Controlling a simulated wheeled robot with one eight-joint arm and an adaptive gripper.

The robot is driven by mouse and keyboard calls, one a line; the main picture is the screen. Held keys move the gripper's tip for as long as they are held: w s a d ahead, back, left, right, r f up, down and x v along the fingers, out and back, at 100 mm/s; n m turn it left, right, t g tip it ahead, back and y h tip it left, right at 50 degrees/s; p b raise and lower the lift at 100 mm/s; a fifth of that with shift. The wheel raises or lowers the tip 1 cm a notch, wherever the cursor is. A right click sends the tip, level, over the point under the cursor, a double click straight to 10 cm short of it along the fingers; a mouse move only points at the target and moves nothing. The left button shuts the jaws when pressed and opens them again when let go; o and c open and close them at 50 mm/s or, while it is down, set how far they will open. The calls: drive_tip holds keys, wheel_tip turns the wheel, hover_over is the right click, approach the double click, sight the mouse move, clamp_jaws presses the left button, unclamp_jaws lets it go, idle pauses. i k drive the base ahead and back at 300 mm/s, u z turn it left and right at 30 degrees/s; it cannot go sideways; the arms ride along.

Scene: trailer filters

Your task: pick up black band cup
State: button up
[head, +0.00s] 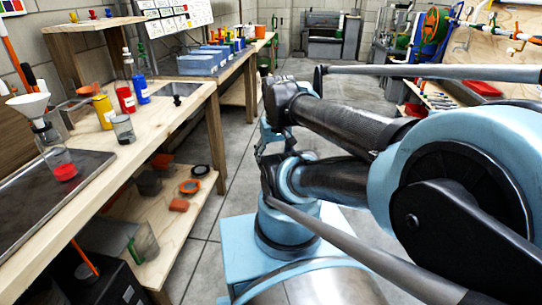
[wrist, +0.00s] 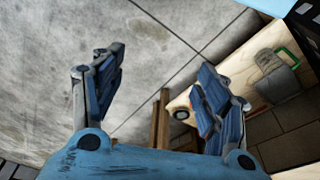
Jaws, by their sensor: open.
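A clear cup with a dark band, which looks like the black band cup (head: 123,129), stands upright on the wooden workbench (head: 185,112) at the left in the head view. A similar clear cup with red at its bottom (head: 62,166) stands nearer, on a dark tray. My gripper (wrist: 160,92) is open and empty in the wrist view, its two blue fingers wide apart over the floor. In the head view my arm is right of the bench, well apart from the cup. The cup is not seen in the wrist view.
Yellow (head: 104,112), red (head: 125,97) and blue (head: 141,89) bottles stand close behind the cup. A funnel stand (head: 30,108) is at the far left. A lower shelf (head: 165,225) holds rings and blocks. Grey floor (head: 215,180) lies open beside the bench.

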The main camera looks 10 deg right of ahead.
sight(121, 122)
drive_tip(key=u, duration=1.45)
drive_tip(key=k, duration=0.75)
drive_tip(key=u, duration=0.3)
drive_tip(key=i, duration=0.5)
drive_tip(key=z, duration=0.5)
